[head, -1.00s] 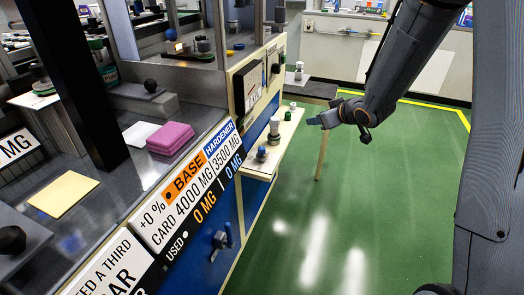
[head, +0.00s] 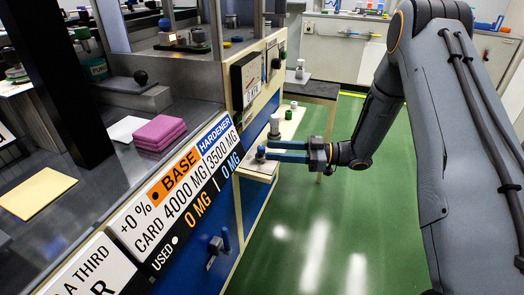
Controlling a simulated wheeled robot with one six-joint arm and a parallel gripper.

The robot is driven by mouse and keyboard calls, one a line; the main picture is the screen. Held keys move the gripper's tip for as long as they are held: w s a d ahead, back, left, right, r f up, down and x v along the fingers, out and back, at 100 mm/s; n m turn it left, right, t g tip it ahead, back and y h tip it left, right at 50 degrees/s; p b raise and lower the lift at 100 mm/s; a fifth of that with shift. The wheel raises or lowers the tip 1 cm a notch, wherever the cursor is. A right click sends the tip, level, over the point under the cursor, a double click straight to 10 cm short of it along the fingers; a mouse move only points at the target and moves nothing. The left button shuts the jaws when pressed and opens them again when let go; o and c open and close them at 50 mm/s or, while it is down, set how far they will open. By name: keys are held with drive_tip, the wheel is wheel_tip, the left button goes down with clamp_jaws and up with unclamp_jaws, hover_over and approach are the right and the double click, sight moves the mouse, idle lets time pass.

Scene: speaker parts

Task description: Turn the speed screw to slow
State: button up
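My gripper (head: 266,152) has two blue fingers and reaches left over the small cream side shelf (head: 252,171). Its fingers show a narrow gap between them. Their tips are at a small blue-topped piece (head: 261,151) on the shelf; I cannot tell whether they touch it or are shut on it. No part is clearly recognisable as the speed screw. A panel with a dial (head: 250,80) and a dark knob (head: 276,63) is on the cabinet's end.
A grey-white piece (head: 275,126) stands just behind the fingertips, with small green-topped pieces (head: 289,114) further back. The long bench carries pink pads (head: 159,132) and a yellow sheet (head: 36,192). Green floor (head: 330,240) lies open below and right of the shelf.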

sight(262, 155)
drive_tip(key=a, duration=0.5)
drive_tip(key=shift+w, duration=0.25)
drive_tip(key=shift+d, duration=0.1)
clamp_jaws()
